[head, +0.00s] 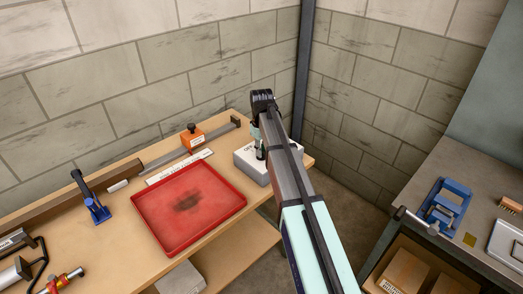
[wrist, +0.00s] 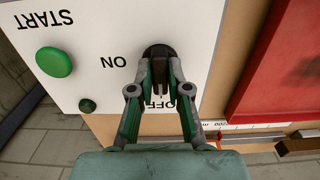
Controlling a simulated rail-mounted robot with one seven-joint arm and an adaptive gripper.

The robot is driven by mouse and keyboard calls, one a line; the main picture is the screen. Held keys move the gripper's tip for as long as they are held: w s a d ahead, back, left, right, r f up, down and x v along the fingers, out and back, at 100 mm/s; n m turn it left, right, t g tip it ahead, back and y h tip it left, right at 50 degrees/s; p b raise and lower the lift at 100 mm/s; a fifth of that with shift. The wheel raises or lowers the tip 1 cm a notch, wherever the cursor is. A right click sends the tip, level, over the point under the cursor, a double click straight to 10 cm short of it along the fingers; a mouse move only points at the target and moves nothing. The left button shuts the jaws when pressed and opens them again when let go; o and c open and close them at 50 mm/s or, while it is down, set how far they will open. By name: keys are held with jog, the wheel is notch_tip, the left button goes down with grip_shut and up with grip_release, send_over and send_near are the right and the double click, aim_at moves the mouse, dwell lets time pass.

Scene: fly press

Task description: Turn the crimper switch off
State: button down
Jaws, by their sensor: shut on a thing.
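The crimper switch is a black knob (wrist: 157,50) on a white panel (wrist: 110,30) in the wrist view. ON is printed to the left of the knob and OFF below it, partly covered by my fingers. My gripper (wrist: 160,68) is shut on the knob, with one finger on each side. The knob's lower part is between the fingers, so its exact setting is hard to tell. In the head view the light grey control box (head: 247,172) sits at the bench's right end. My arm hides much of it, and the gripper (head: 260,152) reaches down to its top.
A green START button (wrist: 54,62) and a smaller dark green one (wrist: 87,105) are on the panel. A red tray (head: 158,235) lies left of the box. Brick walls close the corner behind.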

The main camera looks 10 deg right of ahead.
jog(key=c, duration=1.1)
grip_release()
notch_tip(320, 180, up, 12)
